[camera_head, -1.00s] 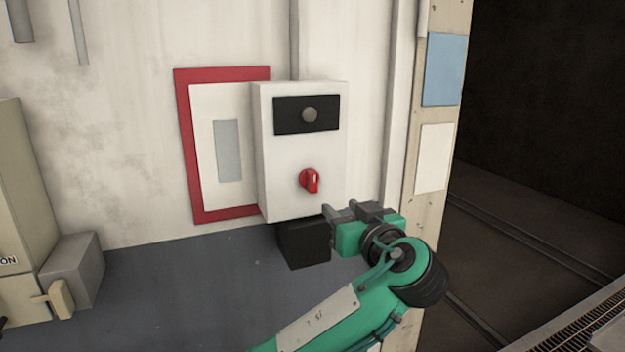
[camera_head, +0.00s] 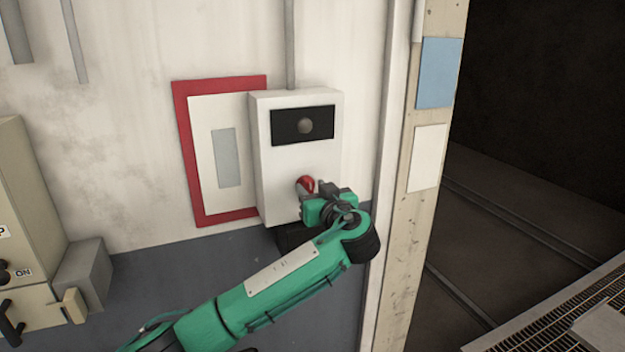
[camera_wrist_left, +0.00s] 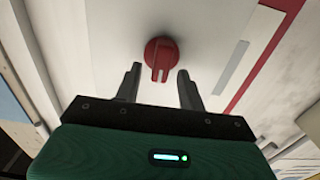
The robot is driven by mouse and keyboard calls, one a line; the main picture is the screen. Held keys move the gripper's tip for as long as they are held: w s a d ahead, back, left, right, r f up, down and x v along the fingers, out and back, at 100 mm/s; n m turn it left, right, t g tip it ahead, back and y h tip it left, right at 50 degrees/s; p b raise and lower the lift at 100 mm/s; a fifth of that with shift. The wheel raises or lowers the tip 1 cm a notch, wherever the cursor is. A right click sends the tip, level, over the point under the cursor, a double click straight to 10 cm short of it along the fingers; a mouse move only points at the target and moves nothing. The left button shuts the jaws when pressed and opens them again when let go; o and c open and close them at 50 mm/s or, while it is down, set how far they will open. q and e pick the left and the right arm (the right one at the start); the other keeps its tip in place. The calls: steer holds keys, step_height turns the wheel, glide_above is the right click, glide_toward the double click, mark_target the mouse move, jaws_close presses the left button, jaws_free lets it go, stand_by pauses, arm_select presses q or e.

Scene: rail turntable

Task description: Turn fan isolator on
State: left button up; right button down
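The fan isolator is a white wall box (camera_head: 292,165) with a black panel and a dark round lamp (camera_head: 305,125) at its top. Its red rotary knob (camera_head: 305,184) sits low on the front, partly hidden by my gripper in the head view. In the left wrist view the red knob (camera_wrist_left: 161,55) shows a pointer with a pale line. My left gripper (camera_head: 316,188) is right at the knob in the head view. In the left wrist view its two fingers (camera_wrist_left: 157,80) are open, one to each side below the knob, with nothing held. My right gripper is not in view.
A red-bordered white panel (camera_head: 182,150) hangs left of the box. A beige cabinet (camera_head: 25,200) with a handle and an ON label stands at far left. A pillar (camera_head: 395,260) with blue and white sheets borders a dark opening at right.

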arm_select(q)
steer(key=shift+w+a, duration=0.15)
steer(key=shift+w, duration=0.15)
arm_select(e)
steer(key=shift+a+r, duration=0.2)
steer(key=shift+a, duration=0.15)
arm_select(q)
steer(key=shift+c, duration=0.4)
